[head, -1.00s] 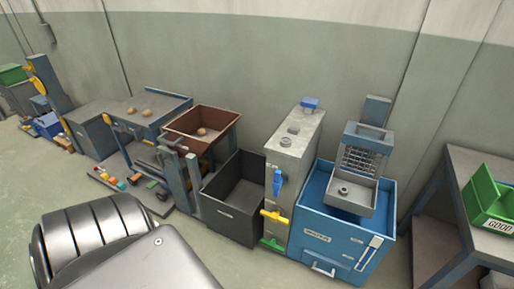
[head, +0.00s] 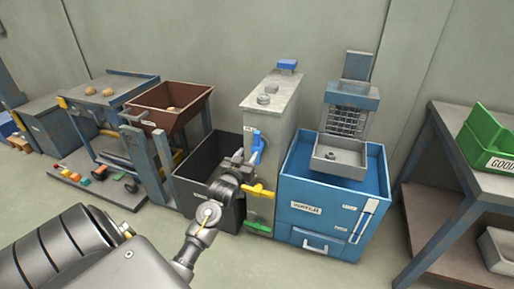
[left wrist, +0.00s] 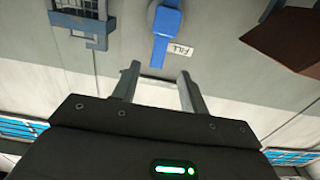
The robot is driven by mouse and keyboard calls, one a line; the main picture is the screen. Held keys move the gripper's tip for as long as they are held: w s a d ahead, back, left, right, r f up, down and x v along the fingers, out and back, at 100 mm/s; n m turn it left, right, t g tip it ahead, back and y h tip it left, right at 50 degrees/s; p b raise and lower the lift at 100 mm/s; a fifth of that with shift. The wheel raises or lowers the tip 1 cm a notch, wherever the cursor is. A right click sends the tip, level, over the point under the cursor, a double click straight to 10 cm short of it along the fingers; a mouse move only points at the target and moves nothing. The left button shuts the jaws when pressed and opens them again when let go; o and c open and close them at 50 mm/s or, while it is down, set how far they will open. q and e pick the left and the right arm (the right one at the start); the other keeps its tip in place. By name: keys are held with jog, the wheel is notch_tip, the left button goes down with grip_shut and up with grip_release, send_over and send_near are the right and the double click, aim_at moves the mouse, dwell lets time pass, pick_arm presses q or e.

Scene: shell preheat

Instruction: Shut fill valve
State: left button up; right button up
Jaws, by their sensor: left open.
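The fill valve is a blue lever (head: 257,147) on the front of a tall grey tank (head: 272,112). It stands roughly upright in the head view. In the left wrist view the blue lever (left wrist: 164,35) shows beside a white label (left wrist: 181,50) reading FILL. My left gripper (head: 238,158) is just left of the lever in the head view, open and empty. In the left wrist view its two fingers (left wrist: 158,80) are apart, with the lever beyond their tips and no contact visible. My right gripper is not in view.
A yellow lever (head: 260,191) and a green lever (head: 259,225) sit lower on the tank. A blue water tank (head: 318,225) stands close on the right, a dark open bin (head: 190,190) on the left. A brown tray (head: 160,100) is farther left.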

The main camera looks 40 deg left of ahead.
aim_at(256, 141)
pick_arm(q)
jog(key=x, duration=1)
jog(key=shift+b, duration=0.3)
jog(key=shift+w+a, duration=0.15)
jog(key=shift+w, duration=0.2)
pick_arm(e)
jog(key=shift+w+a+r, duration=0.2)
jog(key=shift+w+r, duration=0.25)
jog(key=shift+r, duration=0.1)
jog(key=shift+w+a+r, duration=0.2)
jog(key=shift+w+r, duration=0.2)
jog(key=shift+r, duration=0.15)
pick_arm(q)
grip_shut()
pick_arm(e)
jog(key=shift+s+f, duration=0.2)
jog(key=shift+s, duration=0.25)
